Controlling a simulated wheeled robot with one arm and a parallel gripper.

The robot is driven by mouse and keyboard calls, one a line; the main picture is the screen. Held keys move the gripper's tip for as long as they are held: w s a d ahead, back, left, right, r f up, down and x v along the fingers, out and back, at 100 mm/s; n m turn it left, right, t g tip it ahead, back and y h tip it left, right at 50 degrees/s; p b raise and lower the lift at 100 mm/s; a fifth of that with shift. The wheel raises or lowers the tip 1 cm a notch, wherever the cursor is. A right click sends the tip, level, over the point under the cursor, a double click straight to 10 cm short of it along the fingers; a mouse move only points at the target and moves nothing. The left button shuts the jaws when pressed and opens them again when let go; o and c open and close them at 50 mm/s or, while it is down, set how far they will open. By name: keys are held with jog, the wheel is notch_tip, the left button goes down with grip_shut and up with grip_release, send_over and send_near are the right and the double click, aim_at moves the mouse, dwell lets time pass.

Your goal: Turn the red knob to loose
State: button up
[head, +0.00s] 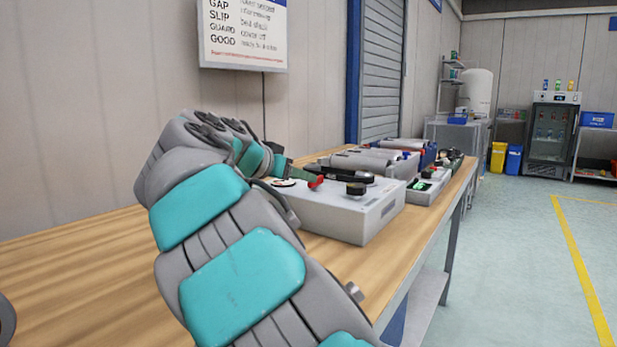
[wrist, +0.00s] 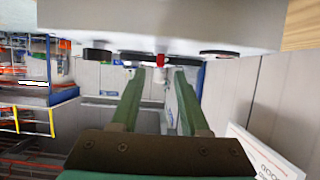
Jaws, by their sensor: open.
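The red knob (head: 315,182) sits on top of a light grey box (head: 335,216) on the wooden bench. In the wrist view the red knob (wrist: 160,62) shows between and just beyond my two green fingertips, below the box (wrist: 160,20), which appears upside down. My gripper (head: 297,174) reaches in from the left, close to the knob. In the wrist view my gripper (wrist: 160,77) is open, with a gap between the fingers and nothing held. I cannot tell whether a finger touches the knob. The knob's markings are not readable.
A black knob (head: 356,188) stands on the box right of the red one; a round dial (head: 283,183) lies to the left. More devices (head: 428,184) line the bench behind. A sign (head: 243,33) hangs on the wall. The bench (head: 85,255) is clear at left.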

jog(key=x, duration=0.4)
jog(key=shift+w+d+p, duration=0.2)
jog(key=shift+w+p, duration=0.05)
jog(key=shift+p, duration=0.05)
grip_shut()
jog(key=shift+f, duration=0.1)
